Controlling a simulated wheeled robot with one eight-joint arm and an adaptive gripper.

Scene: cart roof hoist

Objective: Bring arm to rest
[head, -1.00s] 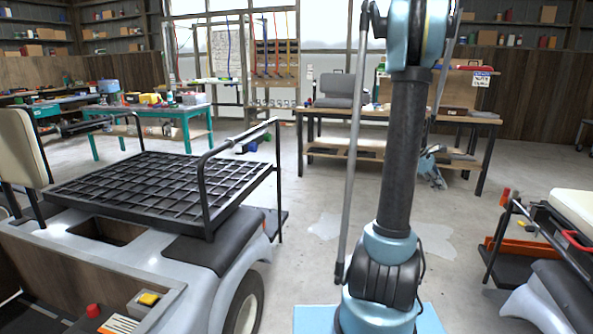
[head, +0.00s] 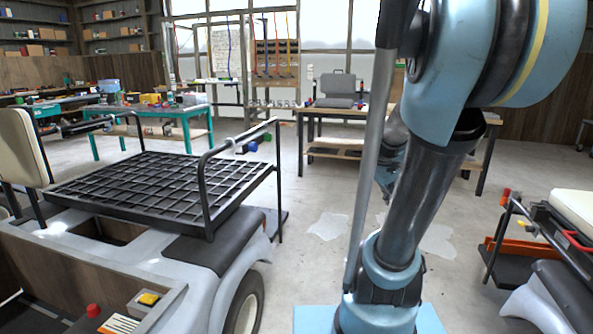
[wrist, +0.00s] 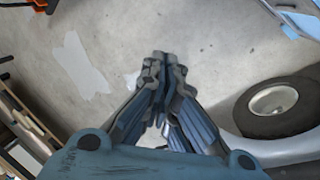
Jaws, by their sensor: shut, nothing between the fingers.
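My gripper (wrist: 160,62) shows in the wrist view with its fingertips together, shut and empty, above the bare concrete floor. In the head view my blue and grey arm stands at the right of centre. Its lower link leans to the right and its large blue joint fills the upper right.
A cart with a black grid rack (head: 150,190) stands at the left; a cart wheel (wrist: 272,108) shows in the wrist view. Another cart (head: 565,215) stands at the right. A wooden workbench (head: 335,153) and a teal table (head: 150,108) stand behind. Open floor lies between the carts.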

